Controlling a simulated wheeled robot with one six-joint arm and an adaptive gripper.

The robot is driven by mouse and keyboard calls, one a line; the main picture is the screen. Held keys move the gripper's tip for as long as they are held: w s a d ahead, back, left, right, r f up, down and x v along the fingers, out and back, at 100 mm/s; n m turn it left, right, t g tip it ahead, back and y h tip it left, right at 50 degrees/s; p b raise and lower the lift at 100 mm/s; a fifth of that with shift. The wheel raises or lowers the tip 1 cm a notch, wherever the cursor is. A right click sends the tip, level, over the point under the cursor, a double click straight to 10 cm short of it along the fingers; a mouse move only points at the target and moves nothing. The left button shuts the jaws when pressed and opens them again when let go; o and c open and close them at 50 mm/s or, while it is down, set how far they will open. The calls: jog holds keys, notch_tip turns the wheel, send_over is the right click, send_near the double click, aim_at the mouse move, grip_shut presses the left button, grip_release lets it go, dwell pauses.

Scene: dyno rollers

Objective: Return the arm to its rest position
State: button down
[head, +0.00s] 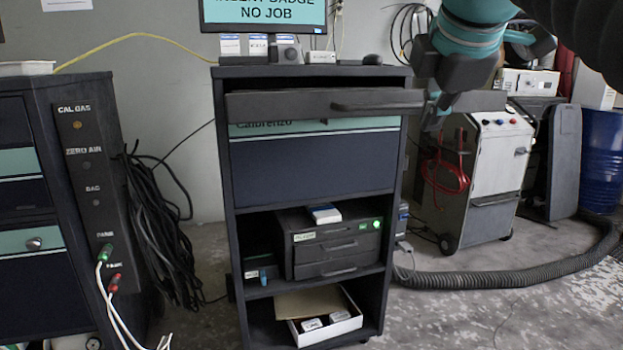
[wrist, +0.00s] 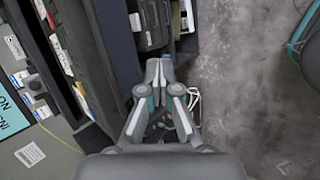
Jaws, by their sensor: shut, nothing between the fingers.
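My arm (head: 470,35), teal and dark grey, comes in from the upper right in the head view. My gripper (head: 437,108) hangs at its end, by the right front of the dark cabinet's top. In the wrist view my gripper (wrist: 158,85) points away with its fingers together and nothing between them. The cabinet (head: 221,180) stands just left of my gripper. I cannot tell whether the fingers touch it.
A keyboard drawer front (head: 290,104) juts from the cabinet under a monitor (head: 262,14). A grey wheeled cart (head: 492,165) with red cables stands behind right. A thick hose (head: 500,275) crosses the floor. A dark gas cabinet (head: 90,150) is at left. Floor at front right is clear.

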jog(key=s+f+m+g, duration=0.1)
jog(key=s+f+m, duration=0.3)
jog(key=f, duration=0.8)
jog(key=s+f+m, duration=0.5)
jog(key=f+m, duration=0.3)
jog(key=f, duration=0.4)
jog(key=s+f+m+g, duration=0.1)
jog(key=s+f+m, duration=0.3)
jog(key=f+m, duration=0.3)
notch_tip(320, 180, down, 5)
jog(key=shift+s+a+f+g+y, duration=0.1)
jog(key=shift+s+a+g+y, duration=0.05)
jog(key=shift+s+g+y, duration=0.2)
